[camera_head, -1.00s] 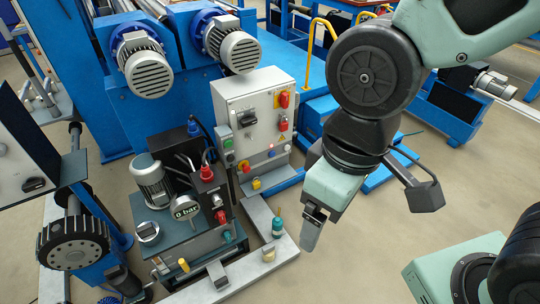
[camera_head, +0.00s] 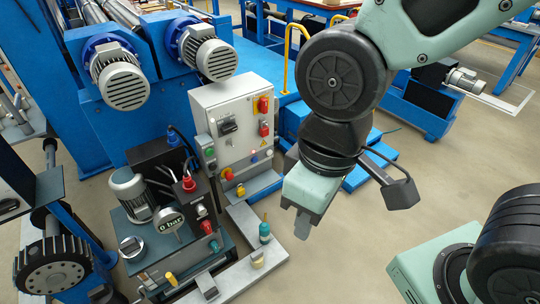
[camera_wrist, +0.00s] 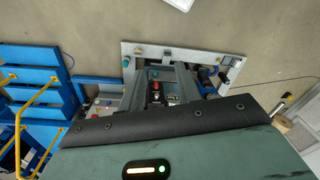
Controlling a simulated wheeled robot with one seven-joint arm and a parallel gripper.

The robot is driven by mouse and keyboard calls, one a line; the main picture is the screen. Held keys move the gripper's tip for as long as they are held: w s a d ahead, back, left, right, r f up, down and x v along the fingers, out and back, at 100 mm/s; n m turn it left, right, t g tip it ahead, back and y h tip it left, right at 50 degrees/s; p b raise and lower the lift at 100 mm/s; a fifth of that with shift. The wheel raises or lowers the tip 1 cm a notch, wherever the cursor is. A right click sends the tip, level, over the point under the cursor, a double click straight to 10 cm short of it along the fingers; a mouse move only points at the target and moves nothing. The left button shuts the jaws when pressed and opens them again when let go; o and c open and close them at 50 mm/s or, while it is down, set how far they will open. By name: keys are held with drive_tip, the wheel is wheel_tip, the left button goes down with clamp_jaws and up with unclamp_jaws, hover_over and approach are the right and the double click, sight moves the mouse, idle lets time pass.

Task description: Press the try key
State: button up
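No label is readable, so I cannot tell which control is the try key. My gripper (camera_head: 302,226) hangs pointing down, right of and nearer than the box, apart from it and touching nothing visible. Its fingers look close together, but their gap is unclear.
A hydraulic unit with a pressure gauge (camera_head: 168,219) reading "0 bar" stands left of the box. A grey base frame (camera_head: 266,262) bears a teal-topped post (camera_head: 264,232) near my gripper. Blue steps (camera_head: 365,170) and a yellow rail (camera_head: 288,58) lie behind.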

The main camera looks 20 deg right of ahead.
clamp_jaws()
idle(1.4)
